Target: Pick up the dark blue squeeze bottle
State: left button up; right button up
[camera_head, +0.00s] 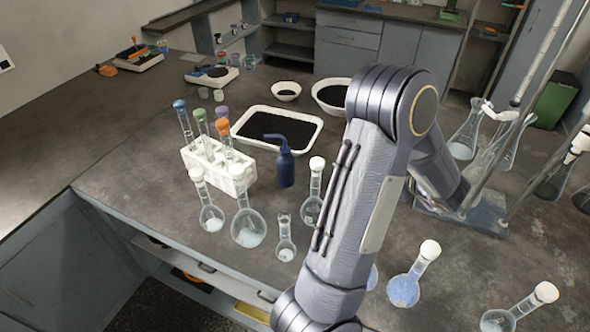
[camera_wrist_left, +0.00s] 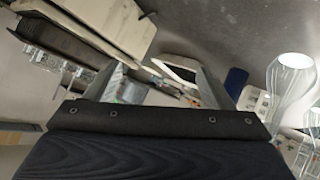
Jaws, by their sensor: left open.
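The dark blue squeeze bottle (camera_head: 286,168) stands upright on the grey bench in the head view, its bent spout pointing left. It is in front of a white tray (camera_head: 300,117) of dark material and right of a white tube rack (camera_head: 238,176). In the left wrist view, a dark blue shape that looks like the bottle (camera_wrist_left: 236,82) is beyond and right of the right-hand finger. My left gripper (camera_wrist_left: 160,84) is open, its fingers wide apart with nothing held between them. The head view does not show its fingertips. My right gripper is not in view.
A flask (camera_head: 313,208) stands between bottle and arm. A metal stand (camera_head: 480,215) is at right.

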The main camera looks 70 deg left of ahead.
pick_arm(q)
jog(key=s+f+n+g, duration=0.3)
jog(key=s+f+g, duration=0.2)
jog(key=s+g, duration=0.35)
jog(key=p, duration=0.3)
send_near(293, 165)
jog(key=shift+h, duration=0.3)
jog(key=x, duration=0.4)
jog(key=shift+s+a+f, duration=0.1)
jog(key=shift+a+f, duration=0.15)
jog(key=shift+f, duration=0.15)
jog(key=shift+s+a, duration=0.3)
jog(key=shift+a, duration=0.1)
jog(key=x, duration=0.6)
jog(key=shift+s+a+r+p, duration=0.15)
jog(key=shift+a+r+p, duration=0.05)
jog(key=shift+p, duration=0.1)
jog(key=shift+c, duration=0.2)
jog(key=c, duration=0.7)
